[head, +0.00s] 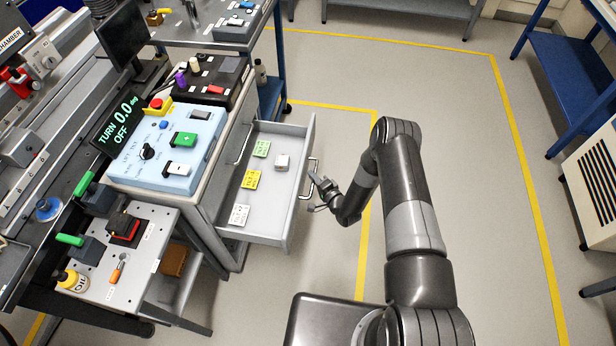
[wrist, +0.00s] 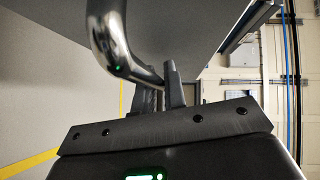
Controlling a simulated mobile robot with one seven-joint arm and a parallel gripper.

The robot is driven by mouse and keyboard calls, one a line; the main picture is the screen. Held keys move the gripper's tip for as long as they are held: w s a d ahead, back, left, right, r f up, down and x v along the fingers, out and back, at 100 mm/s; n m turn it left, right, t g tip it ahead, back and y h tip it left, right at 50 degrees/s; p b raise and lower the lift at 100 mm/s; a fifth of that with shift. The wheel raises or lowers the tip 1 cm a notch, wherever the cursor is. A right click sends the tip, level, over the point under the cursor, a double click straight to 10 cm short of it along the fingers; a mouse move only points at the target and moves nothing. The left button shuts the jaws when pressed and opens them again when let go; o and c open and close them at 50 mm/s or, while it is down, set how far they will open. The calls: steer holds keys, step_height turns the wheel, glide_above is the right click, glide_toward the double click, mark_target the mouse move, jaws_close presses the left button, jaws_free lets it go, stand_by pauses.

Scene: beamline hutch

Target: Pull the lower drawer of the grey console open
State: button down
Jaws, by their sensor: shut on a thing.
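The grey console (head: 208,200) stands left of centre in the head view, with a closed upper drawer front and its handle (head: 243,145). Below it, the lower drawer (head: 277,215) stands far out to the right. Labelled green, yellow and white pieces and a small whitish block lie inside. My gripper (head: 320,194) is at the drawer's outer front, shut on the drawer handle (head: 312,178). In the wrist view the shiny curved handle (wrist: 112,45) runs to the fingers of my gripper (wrist: 162,88). The exact contact is partly hidden.
A light-blue control box (head: 165,150) sits on the console top. The floor (head: 450,130) to the right is clear, marked with yellow lines. A blue bench (head: 570,90) stands at far right.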

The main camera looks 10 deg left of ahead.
stand_by(0.3)
steer(key=c, duration=1.5)
jaws_free()
steer(key=v, duration=1.1)
steer(key=shift+w, duration=0.1)
